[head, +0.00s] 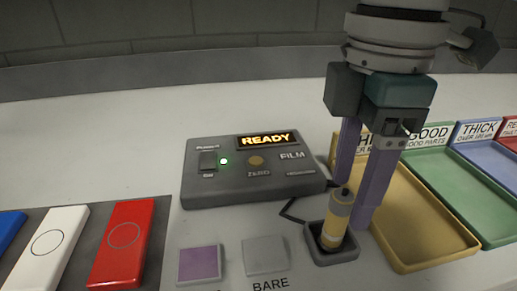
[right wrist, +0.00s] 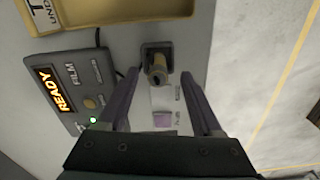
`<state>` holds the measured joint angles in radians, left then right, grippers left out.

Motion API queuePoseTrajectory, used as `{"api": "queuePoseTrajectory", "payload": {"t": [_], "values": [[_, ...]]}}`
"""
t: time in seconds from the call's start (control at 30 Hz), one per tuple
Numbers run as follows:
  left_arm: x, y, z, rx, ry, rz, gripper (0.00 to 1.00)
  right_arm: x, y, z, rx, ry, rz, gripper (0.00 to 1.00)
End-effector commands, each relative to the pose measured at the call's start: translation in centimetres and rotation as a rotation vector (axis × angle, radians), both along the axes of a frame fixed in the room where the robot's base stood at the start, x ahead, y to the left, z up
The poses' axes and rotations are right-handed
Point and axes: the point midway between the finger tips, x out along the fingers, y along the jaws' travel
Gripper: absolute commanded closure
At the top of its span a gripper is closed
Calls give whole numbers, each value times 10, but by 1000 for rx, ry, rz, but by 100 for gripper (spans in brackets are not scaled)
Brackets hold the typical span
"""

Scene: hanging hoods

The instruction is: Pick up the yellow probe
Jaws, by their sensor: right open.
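The yellow probe (head: 337,217) stands upright in a dark square holder (head: 331,245) on the counter. It has a grey band and a dark tip. My right gripper (head: 361,212) is open, pointing down, with its two purple fingers around or just behind the probe in the head view. In the right wrist view the probe (right wrist: 157,70) shows beyond the open fingertips (right wrist: 161,82), roughly midway between them. Whether a finger touches it I cannot tell. My left gripper is not in view.
A grey gauge box (head: 255,170) reading READY stands left of the probe. A yellow tray (head: 413,230) lies close on the right, then a green tray (head: 478,185). Purple (head: 199,264) and grey (head: 265,255) pads lie in front. Red (head: 122,240) and white (head: 52,250) blocks lie at left.

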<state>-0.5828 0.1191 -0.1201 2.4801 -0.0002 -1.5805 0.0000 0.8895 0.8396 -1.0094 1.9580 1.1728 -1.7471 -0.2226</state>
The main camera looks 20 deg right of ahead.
Motion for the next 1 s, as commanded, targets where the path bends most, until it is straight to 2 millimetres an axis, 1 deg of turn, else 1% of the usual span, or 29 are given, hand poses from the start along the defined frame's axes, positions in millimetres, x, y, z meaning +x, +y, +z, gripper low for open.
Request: {"api": "queuePoseTrajectory", "payload": {"t": [0.13,0.3,0.4,0.5,0.7,1.0], "values": [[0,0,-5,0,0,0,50,0,2,-15,-1,1,1,33],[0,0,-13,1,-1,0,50,2,5,-44,-1,2,0,33],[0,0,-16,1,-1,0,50,2,4,-54,-2,1,0,33],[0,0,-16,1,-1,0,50,2,5,-58,-1,-2,2,33],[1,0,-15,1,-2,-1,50,2,5,-57,-1,-2,2,34],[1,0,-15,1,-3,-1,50,2,4,-57,-1,-3,2,68]]}}
